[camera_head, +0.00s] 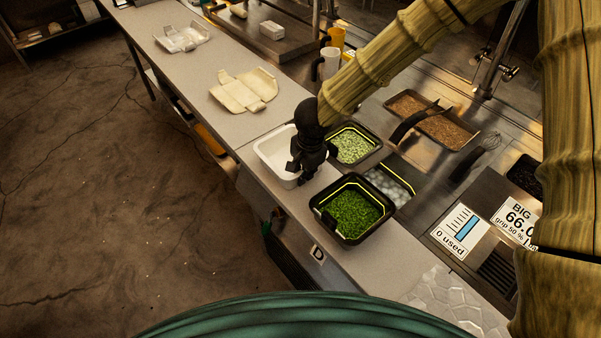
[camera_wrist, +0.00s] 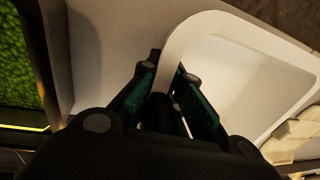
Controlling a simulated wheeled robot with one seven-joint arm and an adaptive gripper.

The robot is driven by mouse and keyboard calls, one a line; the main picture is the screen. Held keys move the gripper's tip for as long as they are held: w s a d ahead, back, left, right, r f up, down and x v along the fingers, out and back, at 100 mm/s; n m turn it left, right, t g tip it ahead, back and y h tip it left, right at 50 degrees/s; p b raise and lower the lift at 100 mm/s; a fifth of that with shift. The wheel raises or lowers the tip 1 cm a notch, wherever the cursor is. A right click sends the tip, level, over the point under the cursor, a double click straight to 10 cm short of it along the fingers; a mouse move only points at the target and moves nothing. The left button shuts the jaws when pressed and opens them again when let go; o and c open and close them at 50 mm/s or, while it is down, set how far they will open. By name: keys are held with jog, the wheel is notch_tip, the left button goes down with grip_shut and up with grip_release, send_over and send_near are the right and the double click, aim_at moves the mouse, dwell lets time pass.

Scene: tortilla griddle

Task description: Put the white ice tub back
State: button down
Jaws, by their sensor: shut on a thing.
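The white ice tub (camera_head: 272,150) is on the counter's left side, left of the black-rimmed pans. My gripper (camera_head: 305,172) reaches down over its right side and is shut on its rim. In the wrist view the tub's pale inside (camera_wrist: 255,85) fills the right, and my gripper (camera_wrist: 168,85) pinches the curved rim between its fingertips. Part of the tub is hidden behind my gripper. I cannot tell whether the tub touches the counter.
A pan of chopped green herbs (camera_head: 352,212) and a pan of pale green bits (camera_head: 352,146) stand close by. Between them is an opening with white lumps like ice (camera_head: 390,186). A brown-filled tray (camera_head: 440,128) lies beyond. Folded cream wrappers (camera_head: 245,90) lie on the counter (camera_head: 215,140).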

jog(key=shift+f, duration=0.1)
jog(key=c, duration=1.6)
grip_release()
jog(key=r, duration=0.4)
jog(key=r+b, duration=0.1)
jog(key=r, duration=0.3)
jog(key=s+d+r, duration=0.1)
jog(key=r, duration=0.3)
jog(key=shift+s+r, duration=0.1)
